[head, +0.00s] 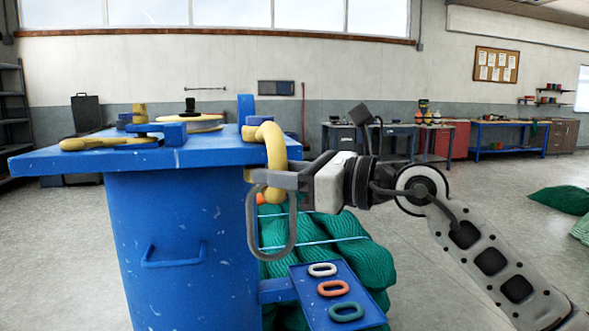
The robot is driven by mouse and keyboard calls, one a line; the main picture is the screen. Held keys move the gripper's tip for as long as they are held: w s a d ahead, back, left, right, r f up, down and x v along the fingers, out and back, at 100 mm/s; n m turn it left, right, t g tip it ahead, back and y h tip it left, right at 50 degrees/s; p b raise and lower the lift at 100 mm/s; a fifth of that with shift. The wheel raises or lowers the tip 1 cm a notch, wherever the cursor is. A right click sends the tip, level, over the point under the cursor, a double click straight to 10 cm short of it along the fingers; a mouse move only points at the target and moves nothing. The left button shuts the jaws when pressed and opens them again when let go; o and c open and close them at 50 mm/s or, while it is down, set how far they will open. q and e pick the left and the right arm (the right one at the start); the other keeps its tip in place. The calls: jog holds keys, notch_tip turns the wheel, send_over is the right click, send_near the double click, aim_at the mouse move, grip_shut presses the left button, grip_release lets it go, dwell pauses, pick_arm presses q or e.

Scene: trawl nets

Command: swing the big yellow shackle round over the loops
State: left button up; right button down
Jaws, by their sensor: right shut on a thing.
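The big yellow shackle (272,146) is at the right end of the blue bench top, its curved bow bending over the edge and hanging down. My right gripper (262,180) comes in from the right and is shut on the lower part of the shackle, hiding some of it. A grey oblong loop (293,225) hangs just below the gripper; I cannot tell whether it is threaded on the shackle. My left gripper is not in view.
A small blue tray (372,313) at lower right holds a white link (322,270), an orange link (333,288) and a green link (347,312). Green netting (350,258) is heaped behind it. Another yellow shackle (105,144) lies on the blue bench (160,220).

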jog(key=shift+s+a+r, duration=0.2)
jog(key=shift+s+a, duration=0.1)
jog(key=shift+a, duration=0.35)
jog(key=c, duration=1.2)
grip_release()
jog(key=shift+o, duration=0.2)
jog(key=shift+w+f, duration=0.1)
jog(key=shift+d, duration=0.1)
